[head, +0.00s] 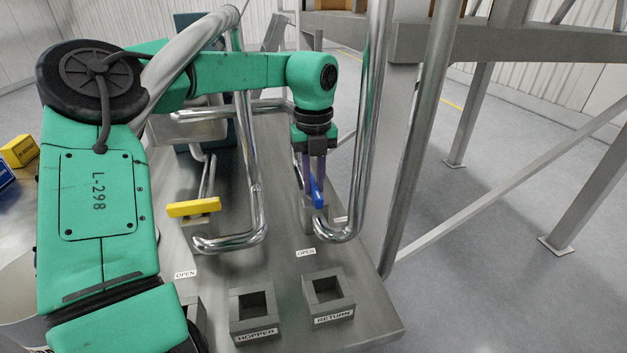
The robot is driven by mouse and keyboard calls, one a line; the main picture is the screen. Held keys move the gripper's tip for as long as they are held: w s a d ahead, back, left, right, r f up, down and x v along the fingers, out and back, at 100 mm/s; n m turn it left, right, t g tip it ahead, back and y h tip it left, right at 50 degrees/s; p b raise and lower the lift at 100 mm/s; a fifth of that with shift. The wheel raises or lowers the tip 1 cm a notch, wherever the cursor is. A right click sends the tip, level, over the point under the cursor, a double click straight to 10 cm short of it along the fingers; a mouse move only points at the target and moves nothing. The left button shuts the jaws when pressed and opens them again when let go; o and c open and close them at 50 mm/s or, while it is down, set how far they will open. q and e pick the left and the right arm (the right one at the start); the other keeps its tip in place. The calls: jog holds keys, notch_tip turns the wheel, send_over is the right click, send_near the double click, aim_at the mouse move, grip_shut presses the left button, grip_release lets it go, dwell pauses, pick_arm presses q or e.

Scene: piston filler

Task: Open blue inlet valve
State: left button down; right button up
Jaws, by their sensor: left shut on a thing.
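The blue inlet valve handle (317,194) is near the middle of the head view, on a small grey valve body beside the bent steel pipe. My left gripper (315,180) points down from above and is shut on the blue handle, with its fingers on either side of it. The fingers hide part of the handle and valve. An "OPEN" label (306,252) lies on the steel plate in front of the blue valve. My right gripper is not in view.
A yellow valve handle (193,207) sits to the left, with another "OPEN" label (186,274) in front. Square sockets marked HOPPER (253,312) and RETURN (329,297) stand at the plate's front. Steel pipes (369,120) rise close beside my gripper.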

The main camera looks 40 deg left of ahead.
aim_at(314, 185)
pick_arm(q)
jog(key=shift+f, duration=0.15)
jog(key=c, duration=0.8)
grip_release()
notch_tip(314, 185, up, 15)
jog(key=shift+f, duration=0.15)
jog(key=shift+d, duration=0.1)
